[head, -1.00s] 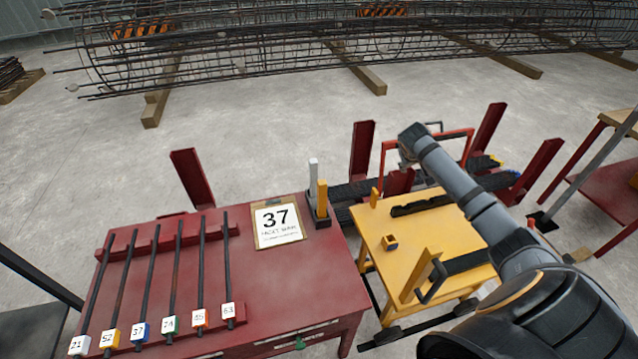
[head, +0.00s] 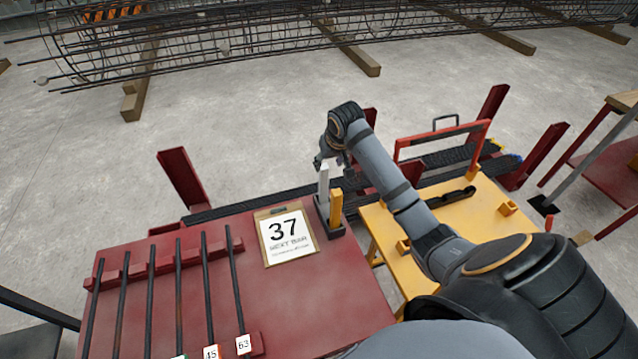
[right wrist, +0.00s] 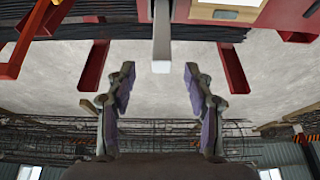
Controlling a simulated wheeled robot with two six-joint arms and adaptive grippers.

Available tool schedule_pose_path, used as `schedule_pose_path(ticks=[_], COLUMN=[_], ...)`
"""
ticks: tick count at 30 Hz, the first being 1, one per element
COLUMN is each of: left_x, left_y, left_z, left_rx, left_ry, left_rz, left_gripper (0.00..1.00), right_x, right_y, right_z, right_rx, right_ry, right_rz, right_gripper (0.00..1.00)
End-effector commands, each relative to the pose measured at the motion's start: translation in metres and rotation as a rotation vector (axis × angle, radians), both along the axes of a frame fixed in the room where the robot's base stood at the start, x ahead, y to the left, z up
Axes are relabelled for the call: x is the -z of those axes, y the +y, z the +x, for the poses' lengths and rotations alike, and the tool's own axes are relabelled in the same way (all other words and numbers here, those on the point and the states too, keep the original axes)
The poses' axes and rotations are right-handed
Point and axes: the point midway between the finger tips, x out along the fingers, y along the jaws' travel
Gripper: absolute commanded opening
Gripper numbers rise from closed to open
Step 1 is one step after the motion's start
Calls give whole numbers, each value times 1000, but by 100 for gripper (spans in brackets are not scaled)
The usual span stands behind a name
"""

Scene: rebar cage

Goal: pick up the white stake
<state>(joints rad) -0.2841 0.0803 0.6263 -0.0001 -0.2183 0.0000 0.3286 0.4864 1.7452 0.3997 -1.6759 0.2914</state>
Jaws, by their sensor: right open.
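The white stake (head: 323,186) stands upright in a dark holder (head: 335,230) at the right back corner of the red table, beside a yellow stake (head: 336,207). My right gripper (head: 331,164) is at the white stake's top end. In the right wrist view the white stake (right wrist: 161,38) lies in line with the gap between the two spread fingers of my right gripper (right wrist: 160,78). Its end appears just beyond the fingertips, and the gripper is empty. My left gripper is out of view.
The red table (head: 265,295) carries a "37 NEXT BAR" card (head: 287,236) and several dark bars (head: 207,290). A yellow table (head: 480,215) stands to the right, under my right arm. Red posts (head: 182,180) rise behind. The rebar cage (head: 230,40) is farther back.

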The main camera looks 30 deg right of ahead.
Motion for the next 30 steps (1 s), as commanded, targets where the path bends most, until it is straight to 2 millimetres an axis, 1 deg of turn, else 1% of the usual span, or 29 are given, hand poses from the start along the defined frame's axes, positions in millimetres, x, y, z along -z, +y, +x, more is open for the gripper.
schedule_pose_path(ticks=[1,3,6,8,10,14,15,17,19,21,23,27,30], left_x=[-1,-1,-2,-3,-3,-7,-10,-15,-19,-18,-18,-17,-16], left_y=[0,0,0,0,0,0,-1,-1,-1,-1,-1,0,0], left_z=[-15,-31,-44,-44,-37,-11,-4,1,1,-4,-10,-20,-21], left_rx=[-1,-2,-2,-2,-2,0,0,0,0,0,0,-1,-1], left_ry=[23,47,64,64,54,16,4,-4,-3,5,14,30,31], left_rz=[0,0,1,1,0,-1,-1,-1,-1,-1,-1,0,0], left_gripper=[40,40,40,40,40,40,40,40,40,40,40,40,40], right_x=[7,19,34,40,44,47,50,59,70,82,88,93,93], right_y=[0,-1,-3,-3,-4,-4,-4,-3,-3,-4,-5,-6,-6], right_z=[2,7,13,16,17,19,20,24,30,34,36,38,38], right_rx=[1,1,2,1,0,1,1,1,2,1,0,0,0], right_ry=[5,6,5,3,2,2,4,6,5,4,3,1,1], right_rz=[4,3,2,1,0,1,0,3,2,1,0,-2,-2], right_gripper=[53,53,53,53,53,53,53,53,53,53,53,53,53])
